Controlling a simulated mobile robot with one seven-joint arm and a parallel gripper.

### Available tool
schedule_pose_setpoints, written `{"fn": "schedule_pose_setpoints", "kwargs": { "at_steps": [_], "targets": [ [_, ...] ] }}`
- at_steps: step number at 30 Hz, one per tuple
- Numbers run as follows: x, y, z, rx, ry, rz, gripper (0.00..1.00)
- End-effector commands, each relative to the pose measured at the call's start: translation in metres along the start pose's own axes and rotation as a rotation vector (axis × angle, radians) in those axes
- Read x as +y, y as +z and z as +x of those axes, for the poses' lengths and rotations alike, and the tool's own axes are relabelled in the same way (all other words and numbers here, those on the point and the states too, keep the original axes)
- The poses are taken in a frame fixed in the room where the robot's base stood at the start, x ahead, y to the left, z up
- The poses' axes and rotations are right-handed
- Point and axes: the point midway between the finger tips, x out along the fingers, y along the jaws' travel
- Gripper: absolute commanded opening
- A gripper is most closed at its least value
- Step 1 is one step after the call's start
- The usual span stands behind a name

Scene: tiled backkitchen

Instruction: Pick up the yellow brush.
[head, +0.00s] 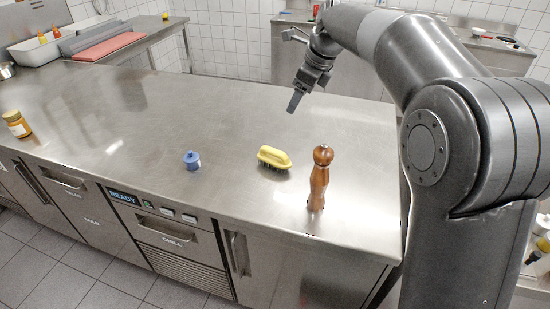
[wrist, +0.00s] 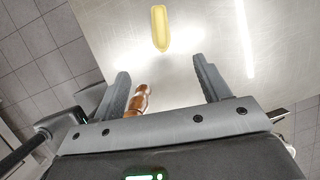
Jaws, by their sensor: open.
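The yellow brush (head: 274,157) lies on the steel counter with its dark bristles down and its yellow handle on top. In the wrist view the brush (wrist: 160,28) shows at the top middle, beyond and between the fingertips. My gripper (head: 294,102) is above the counter, behind and slightly right of the brush in the head view, and apart from it. In the wrist view my gripper (wrist: 163,76) has its two fingers spread wide, with nothing held between them.
A wooden pepper mill (head: 319,178) stands upright close to the right of the brush; it also shows in the wrist view (wrist: 138,101). A small blue lidded pot (head: 192,160) stands left of the brush. A jar (head: 16,124) stands at the far left. The counter (head: 130,110) between is clear.

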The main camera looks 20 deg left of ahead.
Motion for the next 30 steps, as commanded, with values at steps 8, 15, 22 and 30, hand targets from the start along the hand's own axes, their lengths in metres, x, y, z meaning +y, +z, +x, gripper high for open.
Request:
{"fn": "schedule_pose_setpoints", "kwargs": {
  "at_steps": [8, 15, 22, 30],
  "targets": [
    [-0.010, 0.032, 0.037, -0.011, 0.045, 0.159, 0.69],
    [-0.002, 0.005, 0.094, -0.008, 0.046, 0.158, 0.69],
    [0.003, -0.016, 0.147, -0.009, 0.044, 0.156, 0.69],
    [0.005, -0.018, 0.179, -0.009, 0.044, 0.154, 0.69]
  ]
}}
